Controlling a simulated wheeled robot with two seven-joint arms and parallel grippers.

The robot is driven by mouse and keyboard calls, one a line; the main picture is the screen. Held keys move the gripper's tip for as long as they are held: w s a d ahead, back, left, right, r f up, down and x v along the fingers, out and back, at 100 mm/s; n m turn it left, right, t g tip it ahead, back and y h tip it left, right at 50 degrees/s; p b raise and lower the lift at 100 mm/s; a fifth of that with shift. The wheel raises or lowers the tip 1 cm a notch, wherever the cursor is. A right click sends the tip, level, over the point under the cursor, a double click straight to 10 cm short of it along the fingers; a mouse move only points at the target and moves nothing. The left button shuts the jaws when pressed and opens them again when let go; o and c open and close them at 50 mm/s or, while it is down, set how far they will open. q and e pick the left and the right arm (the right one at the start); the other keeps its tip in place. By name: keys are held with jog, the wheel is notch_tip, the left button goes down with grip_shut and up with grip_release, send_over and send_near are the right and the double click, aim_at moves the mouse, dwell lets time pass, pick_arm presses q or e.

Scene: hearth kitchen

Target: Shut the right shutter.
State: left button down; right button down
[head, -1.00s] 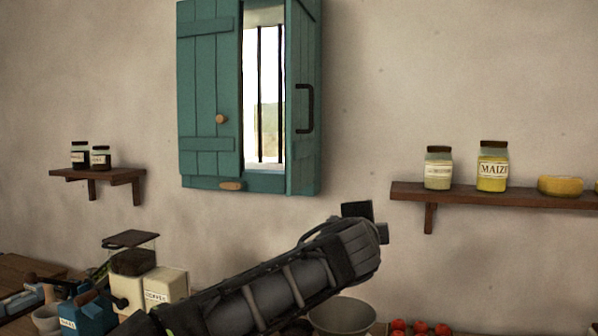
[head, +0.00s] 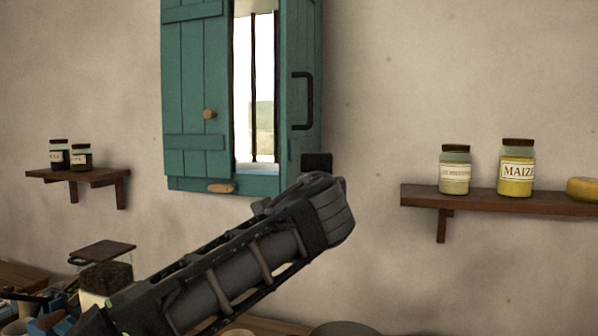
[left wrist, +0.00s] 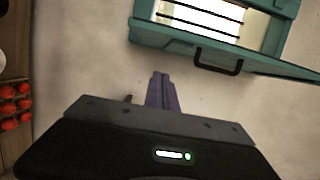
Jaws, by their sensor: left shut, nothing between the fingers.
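The teal window has a left shutter (head: 197,100) lying across the left part of the opening, with a round wooden knob. The right shutter (head: 312,55) stands open, swung out from the wall and seen at a steep angle, with a black bar handle (head: 309,101). In the left wrist view the right shutter (left wrist: 262,67) and its handle (left wrist: 218,61) are at upper right. My right gripper is out of view.
Dark bars and daylight (head: 255,90) show in the gap. A wooden latch (head: 221,188) sits on the sill. A right shelf (head: 480,202) holds jars; a left shelf (head: 85,177) holds two small jars. Counter items (head: 100,280) stand at lower left. The wall between window and right shelf is bare.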

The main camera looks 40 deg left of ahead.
pick_arm(q)
jog(key=p, duration=0.4)
send_near(295, 170)
jog(key=w+d+r, duration=0.1)
jog(key=w+d, duration=0.1)
jog(key=w, duration=0.2)
jog(key=a, duration=0.1)
jog(key=s+a+p, duration=0.1)
jog(key=a, duration=0.1)
jog(key=shift+s+a, duration=0.15)
jog(key=shift+s+r, duration=0.1)
